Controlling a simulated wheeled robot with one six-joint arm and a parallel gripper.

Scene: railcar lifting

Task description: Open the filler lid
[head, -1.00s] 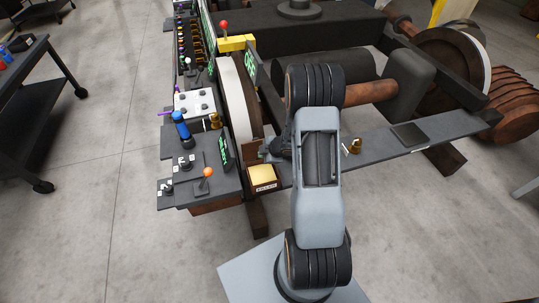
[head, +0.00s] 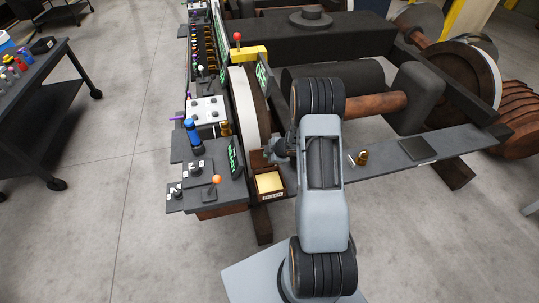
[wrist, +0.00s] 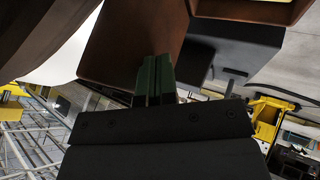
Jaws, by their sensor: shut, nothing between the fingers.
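A small brown open box (head: 280,194) with a yellow inside and a lettered front sits at the near end of the dark beam, left of my arm. A brown plate (head: 257,159) stands upright at its back and looks like its raised lid; the hinge is not clear. My gripper (head: 270,154) is beside this plate, small and partly hidden by my arm. In the wrist view my gripper (wrist: 155,62) shows as dark green fingers, shut and empty, in front of a brown panel (wrist: 128,40). I cannot tell whether they touch it. A yellow-lined edge (wrist: 250,10) shows above.
A control bench with an orange-knobbed lever (head: 216,180) and a blue bottle (head: 192,132) stands left of the box. A large wheel (head: 243,108) rises behind. A brass fitting (head: 362,157) sits on the beam right of my arm. Open floor lies at the left.

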